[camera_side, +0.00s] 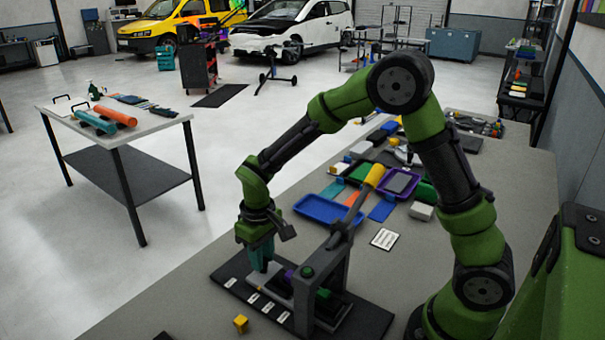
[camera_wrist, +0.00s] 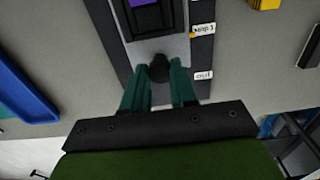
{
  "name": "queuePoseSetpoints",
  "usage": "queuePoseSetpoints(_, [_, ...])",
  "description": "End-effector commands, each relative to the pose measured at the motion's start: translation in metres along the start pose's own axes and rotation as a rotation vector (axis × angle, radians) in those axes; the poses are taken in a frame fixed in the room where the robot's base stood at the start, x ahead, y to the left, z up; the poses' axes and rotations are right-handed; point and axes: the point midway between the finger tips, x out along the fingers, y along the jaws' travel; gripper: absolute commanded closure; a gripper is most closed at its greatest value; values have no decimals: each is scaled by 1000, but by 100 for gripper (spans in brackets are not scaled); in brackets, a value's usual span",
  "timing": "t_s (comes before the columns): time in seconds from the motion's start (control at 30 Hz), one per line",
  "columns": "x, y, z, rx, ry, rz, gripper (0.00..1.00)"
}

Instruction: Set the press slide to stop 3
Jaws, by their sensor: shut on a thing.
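The press (camera_side: 304,290) stands on a dark base (camera_side: 372,322), with a long lever ending in a yellow handle. Its light grey slide (camera_wrist: 172,50) carries a purple block (camera_wrist: 146,16). My gripper (camera_side: 261,266) reaches down at the left end of the slide. In the wrist view its teal fingers (camera_wrist: 158,72) are shut on the dark round knob (camera_wrist: 158,66) at the slide's near end. White stop labels lie along the base edge. One label (camera_wrist: 203,76) is beside the knob and another (camera_wrist: 204,29) is farther along; their upside-down text is hard to read.
A yellow block (camera_side: 241,323) lies on the bench in front of the base. A blue tray (camera_side: 322,209), a purple tray (camera_side: 400,184) and a white card (camera_side: 385,239) lie behind the press. The bench left of the base is mostly clear.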

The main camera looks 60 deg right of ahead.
Motion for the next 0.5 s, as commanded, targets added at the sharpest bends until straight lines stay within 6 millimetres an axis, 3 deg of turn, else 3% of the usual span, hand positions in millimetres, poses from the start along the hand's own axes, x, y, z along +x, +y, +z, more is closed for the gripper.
queuePoseSetpoints(0.3, [-1, 0, 3, -1, 1, 0, 100])
queuePoseSetpoints(0.5, [-2, 0, 37, -3, 0, 1, 100])
